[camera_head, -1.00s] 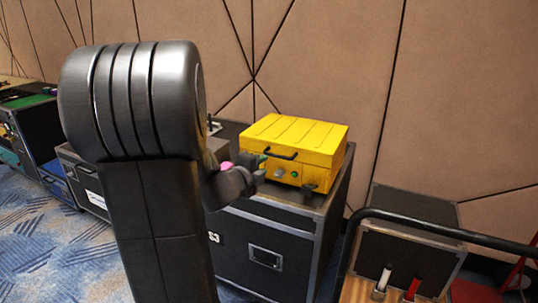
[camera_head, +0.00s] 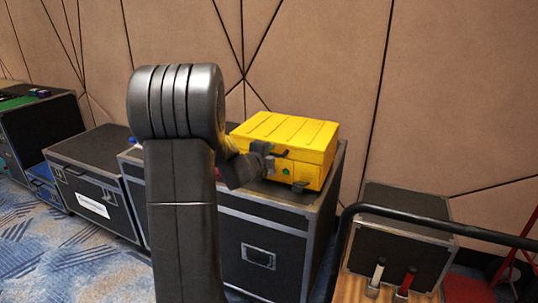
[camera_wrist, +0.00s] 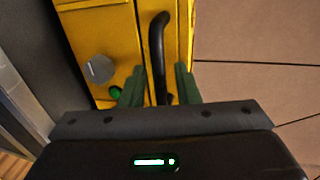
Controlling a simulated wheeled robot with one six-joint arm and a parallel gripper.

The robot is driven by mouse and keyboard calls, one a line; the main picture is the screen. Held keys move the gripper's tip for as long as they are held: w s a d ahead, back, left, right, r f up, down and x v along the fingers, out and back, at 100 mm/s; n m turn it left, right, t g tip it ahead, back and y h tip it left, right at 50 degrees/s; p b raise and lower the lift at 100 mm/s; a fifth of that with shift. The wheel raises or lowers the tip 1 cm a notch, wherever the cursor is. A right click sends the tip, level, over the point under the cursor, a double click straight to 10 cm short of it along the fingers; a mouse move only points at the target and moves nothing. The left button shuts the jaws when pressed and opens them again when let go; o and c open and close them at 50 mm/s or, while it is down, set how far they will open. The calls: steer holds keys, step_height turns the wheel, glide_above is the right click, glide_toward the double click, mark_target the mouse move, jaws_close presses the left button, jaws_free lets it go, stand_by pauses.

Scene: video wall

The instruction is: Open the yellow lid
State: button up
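The yellow box (camera_head: 308,173) sits on a black flight case, its ribbed yellow lid (camera_head: 290,131) shut. In the wrist view the box front is turned sideways, with the lid's edge (camera_wrist: 182,30) on the right. A black bar handle (camera_wrist: 157,45) is on its front, with a grey round knob (camera_wrist: 99,69) and a green button (camera_wrist: 116,92) beside it. My gripper (camera_wrist: 160,85) is open, its green fingers apart with the handle's near end between them in the picture. I cannot tell whether they touch it. In the head view my gripper (camera_head: 264,158) is at the box front, covering part of the handle.
The black flight case (camera_head: 262,230) bears the box. A padded wall (camera_head: 330,50) stands close behind. More black cases (camera_head: 95,150) stand to the left.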

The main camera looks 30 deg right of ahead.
jaws_close()
steer(key=shift+r+p, duration=0.2)
steer(key=shift+p, duration=0.1)
